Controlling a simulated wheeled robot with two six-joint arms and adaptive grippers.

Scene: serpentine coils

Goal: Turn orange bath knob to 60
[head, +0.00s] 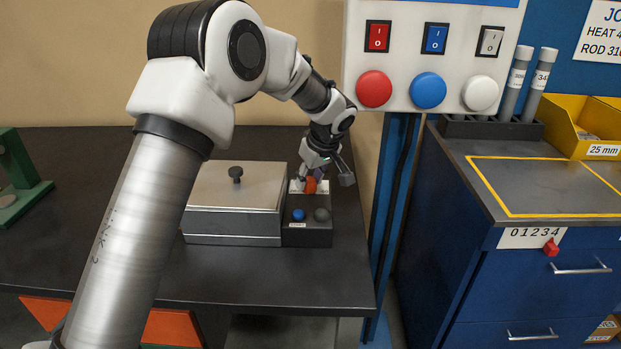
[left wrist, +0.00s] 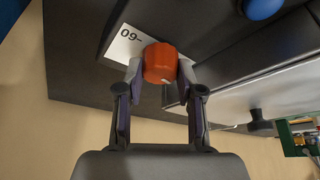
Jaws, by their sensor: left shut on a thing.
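The orange bath knob (head: 311,185) sits on the dark control panel (head: 307,235) at the right of a lidded metal bath (head: 233,205). The rest of the scale around the knob is hidden. My right gripper is in neither view.
A blue knob (head: 298,215) and a grey knob (head: 322,215) sit on the panel in front of the orange one. A button panel (head: 435,60) hangs above on a blue post. The dark bench top (head: 260,275) in front of the bath is clear.

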